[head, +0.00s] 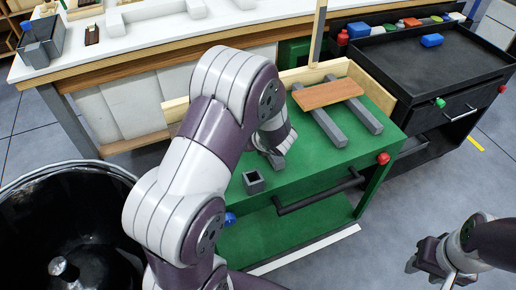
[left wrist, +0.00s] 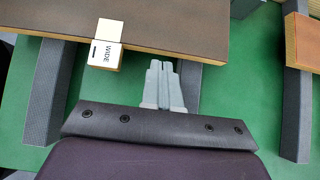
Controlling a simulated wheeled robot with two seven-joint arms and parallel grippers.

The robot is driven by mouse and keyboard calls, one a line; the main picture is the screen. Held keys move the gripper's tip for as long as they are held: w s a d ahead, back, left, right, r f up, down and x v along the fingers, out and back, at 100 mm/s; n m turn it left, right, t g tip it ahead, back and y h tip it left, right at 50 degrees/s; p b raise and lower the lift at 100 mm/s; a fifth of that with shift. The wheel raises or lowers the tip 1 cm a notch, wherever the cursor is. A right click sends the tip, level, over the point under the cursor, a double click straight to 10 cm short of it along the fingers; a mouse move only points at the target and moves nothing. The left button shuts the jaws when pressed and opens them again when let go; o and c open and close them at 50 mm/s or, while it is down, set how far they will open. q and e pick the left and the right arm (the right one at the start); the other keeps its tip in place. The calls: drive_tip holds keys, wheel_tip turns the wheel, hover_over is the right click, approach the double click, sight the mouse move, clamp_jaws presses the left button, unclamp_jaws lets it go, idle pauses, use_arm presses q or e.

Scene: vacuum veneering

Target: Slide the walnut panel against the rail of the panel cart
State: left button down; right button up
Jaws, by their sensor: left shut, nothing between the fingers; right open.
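In the left wrist view a brown panel (left wrist: 180,28) lies across grey bars, with a pale tab marked WIDE (left wrist: 106,45) on its near edge. My left gripper (left wrist: 164,68) is shut and empty, its fingertips close to that edge; I cannot tell whether they touch. In the head view my left arm hides this panel and most of the gripper. A second, orange-brown panel (head: 328,94) lies on two grey bars on the green panel cart (head: 330,165); its edge shows in the left wrist view (left wrist: 304,40). The cart's pale wooden rail (head: 312,73) runs along the back. My right gripper (head: 428,262) is open, away from the cart.
A small grey open box (head: 254,181) stands on the cart's near left part. A dark handle (head: 318,193) crosses its front. A black cart (head: 430,70) stands at right, a white-topped workbench (head: 150,35) behind, and a black drum (head: 60,220) at left.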

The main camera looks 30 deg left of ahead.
use_arm(q)
drive_tip(key=shift+w+a+f, duration=0.1)
drive_tip(key=shift+w+a, duration=0.4)
drive_tip(key=shift+s, duration=0.1)
drive_tip(key=w+a, duration=0.3)
drive_tip(key=a, duration=0.1)
drive_tip(key=shift+w+a, duration=0.3)
drive_tip(key=shift+w, duration=0.05)
